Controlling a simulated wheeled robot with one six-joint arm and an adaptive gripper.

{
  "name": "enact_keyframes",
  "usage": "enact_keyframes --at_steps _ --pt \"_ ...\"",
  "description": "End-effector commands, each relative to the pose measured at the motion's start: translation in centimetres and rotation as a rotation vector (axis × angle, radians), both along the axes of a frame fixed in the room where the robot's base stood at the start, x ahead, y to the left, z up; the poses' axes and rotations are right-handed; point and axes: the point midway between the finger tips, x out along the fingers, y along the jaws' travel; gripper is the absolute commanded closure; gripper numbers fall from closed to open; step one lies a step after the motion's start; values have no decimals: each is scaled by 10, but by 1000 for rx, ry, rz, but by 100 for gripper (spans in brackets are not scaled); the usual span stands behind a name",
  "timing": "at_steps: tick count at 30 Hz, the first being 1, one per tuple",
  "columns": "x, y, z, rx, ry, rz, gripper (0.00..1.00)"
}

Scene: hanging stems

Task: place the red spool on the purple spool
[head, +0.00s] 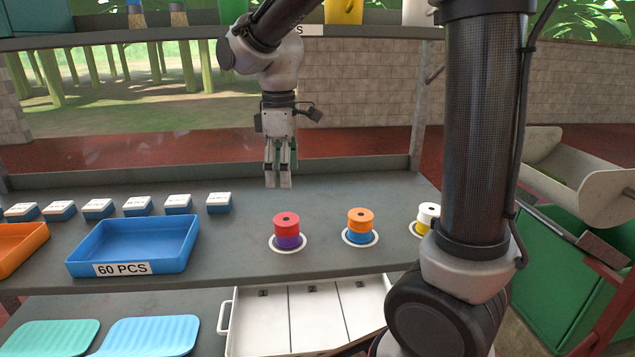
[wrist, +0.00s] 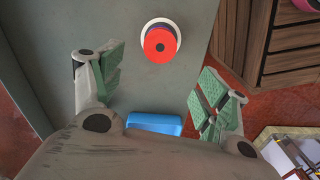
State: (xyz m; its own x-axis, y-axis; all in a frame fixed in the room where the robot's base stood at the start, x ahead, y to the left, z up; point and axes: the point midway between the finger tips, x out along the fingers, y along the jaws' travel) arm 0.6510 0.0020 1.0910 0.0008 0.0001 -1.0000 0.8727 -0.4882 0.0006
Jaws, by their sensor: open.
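The red spool (head: 286,219) sits upright on top of the purple spool (head: 288,241), inside a white ring on the grey shelf. In the wrist view the red spool (wrist: 159,42) shows from above, with a thin purple edge of the purple spool (wrist: 154,24) beside it. My gripper (head: 278,183) is open and empty, pointing down above the shelf and apart from the stack. In the wrist view my gripper (wrist: 160,82) has its green-padded fingers wide apart, and the red spool lies beyond the fingertips, not between them.
An orange spool (head: 360,214) sits on a blue spool (head: 360,236). A white spool (head: 429,211) on a yellow one is partly hidden by my arm. A blue tray (head: 135,246) and several small boxes (head: 137,206) are at left. A white drawer (head: 315,316) lies below.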

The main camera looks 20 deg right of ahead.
Motion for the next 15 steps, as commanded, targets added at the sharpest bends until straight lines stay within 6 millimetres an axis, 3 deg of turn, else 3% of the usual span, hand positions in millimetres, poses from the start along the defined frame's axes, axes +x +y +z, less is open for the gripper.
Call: enact_keyframes --at_steps 4,7,11,15 --pt "-8 -12 8 9 -21 -55 25" --pt "-31 -40 23 29 -68 -192 25" --pt "-81 -87 40 75 -156 -464 25" --pt "-135 -124 42 129 -245 -748 25"
